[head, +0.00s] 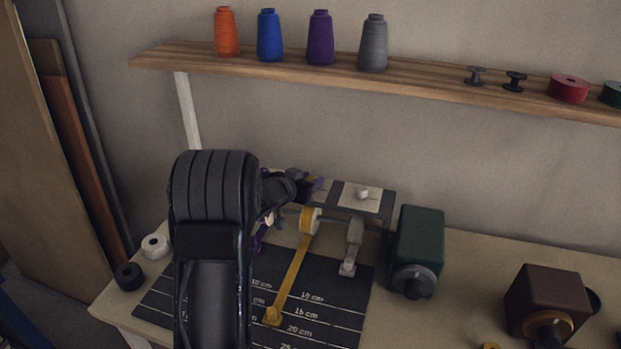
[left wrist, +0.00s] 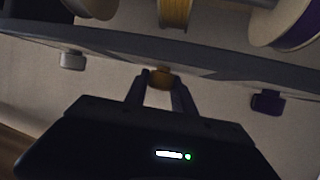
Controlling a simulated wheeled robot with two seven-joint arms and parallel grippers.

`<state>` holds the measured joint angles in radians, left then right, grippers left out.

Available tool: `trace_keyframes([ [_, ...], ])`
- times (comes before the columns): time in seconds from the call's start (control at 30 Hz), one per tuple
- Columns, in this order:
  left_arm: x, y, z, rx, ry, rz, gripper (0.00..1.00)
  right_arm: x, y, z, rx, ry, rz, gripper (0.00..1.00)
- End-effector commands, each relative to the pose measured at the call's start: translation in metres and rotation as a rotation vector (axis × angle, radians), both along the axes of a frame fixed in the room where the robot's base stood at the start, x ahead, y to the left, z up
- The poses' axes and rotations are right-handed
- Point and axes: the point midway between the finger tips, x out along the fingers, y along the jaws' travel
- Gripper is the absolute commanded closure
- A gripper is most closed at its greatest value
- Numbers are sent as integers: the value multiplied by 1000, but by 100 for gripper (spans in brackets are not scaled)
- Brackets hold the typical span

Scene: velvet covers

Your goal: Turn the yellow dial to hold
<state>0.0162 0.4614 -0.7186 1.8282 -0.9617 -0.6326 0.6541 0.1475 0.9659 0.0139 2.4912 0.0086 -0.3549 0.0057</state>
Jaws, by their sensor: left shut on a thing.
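The yellow dial (left wrist: 160,77) shows in the left wrist view as a small yellow-brown knob on the grey bar. My left gripper (left wrist: 161,86) is shut on it, one finger on each side. In the head view my left arm reaches to the back of the ribbon stand, and my gripper (head: 296,187) covers the dial there. Its marks and pointer are hidden, so I cannot tell which setting it is at. A pale grey dial (left wrist: 72,60) and a purple dial (left wrist: 267,102) sit on either side, apart from my fingers. My right gripper is not in view.
A yellow ribbon spool (head: 311,221) and a grey one (head: 353,232) hang in front of the stand over a dark measuring mat (head: 340,298). A green box (head: 418,240) and a brown box (head: 545,292) stand to the right. A wooden shelf (head: 420,84) runs above.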

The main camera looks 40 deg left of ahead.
Motion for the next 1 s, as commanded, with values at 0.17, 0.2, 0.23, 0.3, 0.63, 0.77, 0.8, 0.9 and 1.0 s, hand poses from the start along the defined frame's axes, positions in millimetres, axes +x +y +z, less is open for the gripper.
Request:
trace_keyframes([
  [0.17,-1,4,5,1,3,-156,100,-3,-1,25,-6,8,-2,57],
  [0.2,0,3,5,0,4,-189,100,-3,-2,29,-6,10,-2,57],
  [0.23,0,3,4,1,4,-213,100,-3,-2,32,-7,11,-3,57],
  [0.3,0,2,3,-1,4,-267,100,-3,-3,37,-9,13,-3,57],
  [0.63,1,1,0,1,4,-417,100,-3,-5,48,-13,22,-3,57],
  [0.77,1,1,-1,1,4,-435,100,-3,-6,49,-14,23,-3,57],
  [0.8,1,0,-1,0,4,-437,100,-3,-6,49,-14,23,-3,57],
  [0.9,1,0,-2,0,4,-439,100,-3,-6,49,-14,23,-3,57],
  [1.0,1,0,-2,0,5,-439,100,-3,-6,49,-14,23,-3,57],
])
